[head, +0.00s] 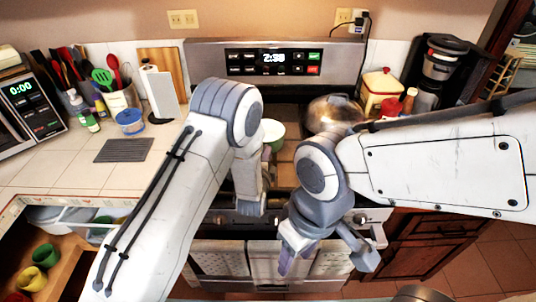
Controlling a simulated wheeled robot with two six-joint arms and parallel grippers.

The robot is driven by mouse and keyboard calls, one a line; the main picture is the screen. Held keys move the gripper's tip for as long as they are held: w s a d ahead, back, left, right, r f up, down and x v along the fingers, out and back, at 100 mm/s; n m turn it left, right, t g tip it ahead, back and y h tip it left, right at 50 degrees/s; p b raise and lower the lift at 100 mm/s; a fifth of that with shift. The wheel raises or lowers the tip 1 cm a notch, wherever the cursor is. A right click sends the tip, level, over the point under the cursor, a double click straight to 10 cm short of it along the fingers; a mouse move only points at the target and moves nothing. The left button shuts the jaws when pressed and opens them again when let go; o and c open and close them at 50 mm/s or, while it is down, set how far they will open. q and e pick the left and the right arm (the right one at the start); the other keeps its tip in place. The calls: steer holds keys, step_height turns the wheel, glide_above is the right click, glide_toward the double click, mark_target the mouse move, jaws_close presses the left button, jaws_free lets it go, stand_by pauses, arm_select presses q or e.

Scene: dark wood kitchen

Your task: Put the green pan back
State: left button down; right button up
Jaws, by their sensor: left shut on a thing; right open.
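The green pan (274,132) shows in the head view as a pale round inside with a green rim, at the back left of the stove. My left forearm hides part of it. My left gripper (250,203) is in front of the pan, over the stove's front edge, and is shut. Its fingers point down, and the pan's handle is hidden at the gripper. My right gripper (323,262) is open and empty, lower and to the right, in front of the oven door.
A shiny metal pot (334,113) stands on the back right of the stove (285,152). The left counter (60,165) holds a utensil crock, bottles and a dark mat (124,150). An open drawer (62,262) with cups is at lower left. A coffee maker (438,70) stands at right.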

arm_select(q)
steer(key=shift+f, duration=0.1)
steer(key=shift+f, duration=0.15)
steer(key=c, duration=0.8)
jaws_free()
